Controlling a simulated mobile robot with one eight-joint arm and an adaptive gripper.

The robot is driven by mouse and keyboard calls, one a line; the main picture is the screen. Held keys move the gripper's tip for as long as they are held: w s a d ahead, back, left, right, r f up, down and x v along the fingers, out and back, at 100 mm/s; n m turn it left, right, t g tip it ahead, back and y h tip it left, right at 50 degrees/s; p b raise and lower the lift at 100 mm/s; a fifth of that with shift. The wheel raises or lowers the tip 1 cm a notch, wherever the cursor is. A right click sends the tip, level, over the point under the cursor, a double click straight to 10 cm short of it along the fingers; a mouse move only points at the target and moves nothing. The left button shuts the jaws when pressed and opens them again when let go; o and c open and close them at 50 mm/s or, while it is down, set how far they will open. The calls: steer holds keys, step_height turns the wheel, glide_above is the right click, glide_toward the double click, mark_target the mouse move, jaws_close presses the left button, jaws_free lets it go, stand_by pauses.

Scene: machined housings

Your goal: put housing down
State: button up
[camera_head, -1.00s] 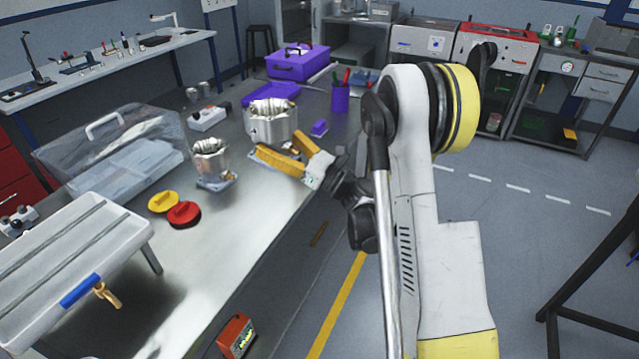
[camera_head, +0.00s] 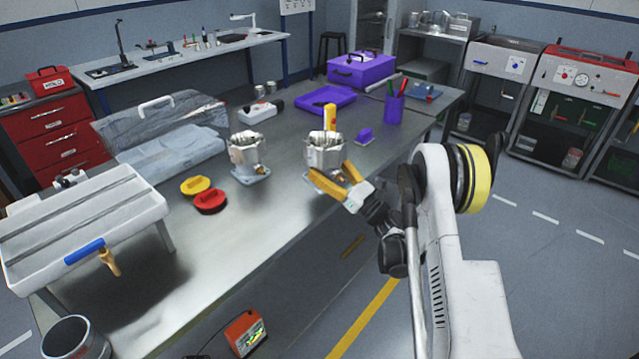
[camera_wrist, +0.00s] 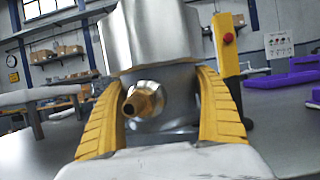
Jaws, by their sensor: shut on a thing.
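The held housing (camera_head: 325,148) is a silver machined part with a grey-blue foot. It stands upright at the table's right side. My gripper (camera_head: 328,170) reaches it from the lower right, its yellow fingers shut around the lower body. In the wrist view, the fingers flank the housing (camera_wrist: 160,35), and a brass fitting (camera_wrist: 143,100) points at the camera between them. The foot looks at or just above the tabletop; I cannot tell whether it touches. A second similar housing (camera_head: 247,152) stands upright on the table to the left, apart from the held one.
The metal table (camera_head: 255,215) is bare in front of both housings. Yellow (camera_head: 195,186) and red (camera_head: 211,201) caps lie to the left. A purple block (camera_head: 364,136), purple tray (camera_head: 326,99) and purple pen cup (camera_head: 394,107) are behind. A yellow upright object (camera_head: 329,117) stands behind the held housing.

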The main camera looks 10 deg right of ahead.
steer(key=shift+w+a+f+b, duration=0.2)
steer(key=shift+w+a+f, duration=0.2)
steer(key=shift+w, duration=0.25)
steer(key=shift+w+a+f+b, duration=0.2)
steer(key=shift+w+a+f, duration=0.15)
steer(key=shift+w, duration=0.25)
step_height(320, 180, down, 4)
steer(key=shift+d+f+b, duration=0.1)
steer(key=shift+f+b, duration=0.05)
steer(key=shift+b, duration=1)
steer(key=o, duration=1.4)
